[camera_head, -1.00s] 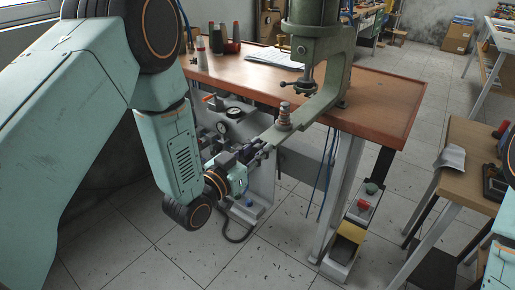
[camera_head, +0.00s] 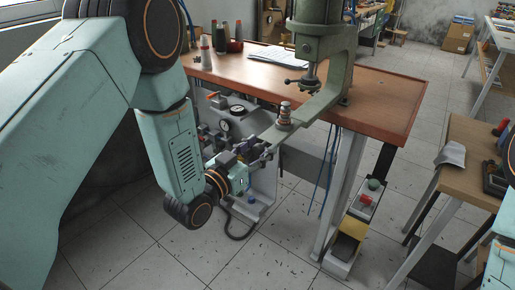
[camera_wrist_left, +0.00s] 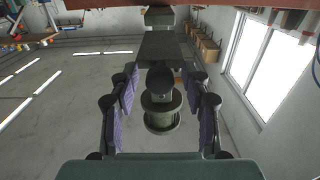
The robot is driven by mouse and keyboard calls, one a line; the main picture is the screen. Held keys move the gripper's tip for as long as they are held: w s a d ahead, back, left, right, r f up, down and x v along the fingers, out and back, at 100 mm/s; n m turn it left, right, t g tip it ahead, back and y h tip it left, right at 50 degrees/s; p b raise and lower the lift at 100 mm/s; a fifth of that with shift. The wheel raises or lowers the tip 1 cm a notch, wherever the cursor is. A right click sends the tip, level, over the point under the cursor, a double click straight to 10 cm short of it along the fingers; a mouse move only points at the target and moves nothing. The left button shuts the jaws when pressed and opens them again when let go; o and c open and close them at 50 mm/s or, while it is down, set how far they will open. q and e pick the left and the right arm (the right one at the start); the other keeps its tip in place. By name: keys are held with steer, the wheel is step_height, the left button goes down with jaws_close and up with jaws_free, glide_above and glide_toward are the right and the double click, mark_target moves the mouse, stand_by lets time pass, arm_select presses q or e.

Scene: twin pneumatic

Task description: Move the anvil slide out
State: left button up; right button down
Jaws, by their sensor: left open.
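The green press (camera_head: 323,35) stands on the wooden bench. Its lower arm reaches out past the bench's front edge and bears the anvil slide (camera_head: 284,114), a small stepped metal post. My left gripper (camera_head: 262,151) is just left of and below the post. In the left wrist view the anvil slide (camera_wrist_left: 161,118) shows as a dark rounded knob with a round collar, between the two purple-padded fingers of my left gripper (camera_wrist_left: 165,80). The fingers stand apart, with gaps visible on both sides. My right gripper is not seen; only part of that arm shows at the right edge.
The bench (camera_head: 375,98) bears thread spools (camera_head: 234,42) and papers (camera_head: 268,55). Grey valves and gauges (camera_head: 225,115) hang below its front edge. A pedal unit (camera_head: 350,243) stands on the floor. A smaller table (camera_head: 465,150) is at the right, with open floor between.

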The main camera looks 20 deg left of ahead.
arm_select(q)
steer(key=shift+s+a, duration=0.15)
steer(key=shift+s, duration=0.2)
steer(key=v, duration=1.1)
steer(key=shift+s, duration=0.2)
steer(key=s+f+n+g+y, duration=0.1)
steer(key=s+f+g, duration=0.2)
steer(key=f, duration=0.2)
steer(key=s+a+f+n+g+y, duration=0.1)
steer(key=s+f+g, duration=0.15)
steer(key=f, duration=0.35)
steer(key=s+f+n+g+y, duration=0.1)
steer(key=s+f+g, duration=0.15)
steer(key=f, duration=0.25)
steer(key=s+f+g+y, duration=0.1)
steer(key=s+f+g, duration=0.2)
steer(key=s, duration=0.3)
steer(key=s+a+f+n+g+y, duration=0.1)
steer(key=s+f+g, duration=0.2)
steer(key=s, duration=0.3)
steer(key=s+f+g+y, duration=0.1)
steer(key=s+f+g, duration=0.2)
steer(key=s, duration=0.4)
steer(key=shift+a+f+b, duration=0.2)
steer(key=shift+f+b, duration=0.15)
steer(key=shift+b, duration=0.1)
